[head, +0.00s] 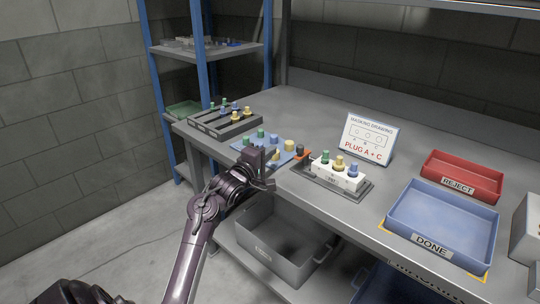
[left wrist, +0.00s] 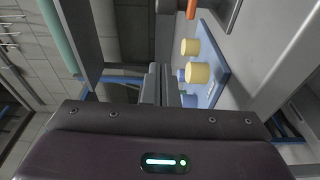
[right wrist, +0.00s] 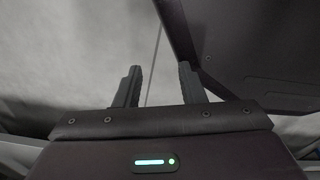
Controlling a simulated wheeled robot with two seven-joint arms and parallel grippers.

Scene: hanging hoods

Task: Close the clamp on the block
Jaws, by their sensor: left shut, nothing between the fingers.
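The white block (head: 350,181) sits in a dark grey fixture (head: 322,186) on the bench, with a green, a yellow and a blue plug standing in its top. The clamp (head: 301,154), with orange and dark parts, is at the block's left end. I cannot tell how its arm lies against the block. An orange part also shows at the top of the left wrist view (left wrist: 191,8). My left gripper (head: 262,168) is shut and empty, left of the clamp by the bench's front edge, apart from it. My right gripper (right wrist: 158,85) is open and empty, away from the bench.
A blue mat (head: 287,159) with loose plugs lies behind my left gripper. A plug rack (head: 205,124) stands farther left. A sign (head: 369,139), a red REJECT tray (head: 462,165) and a blue DONE tray (head: 400,218) are right. A grey bin (head: 262,252) sits below.

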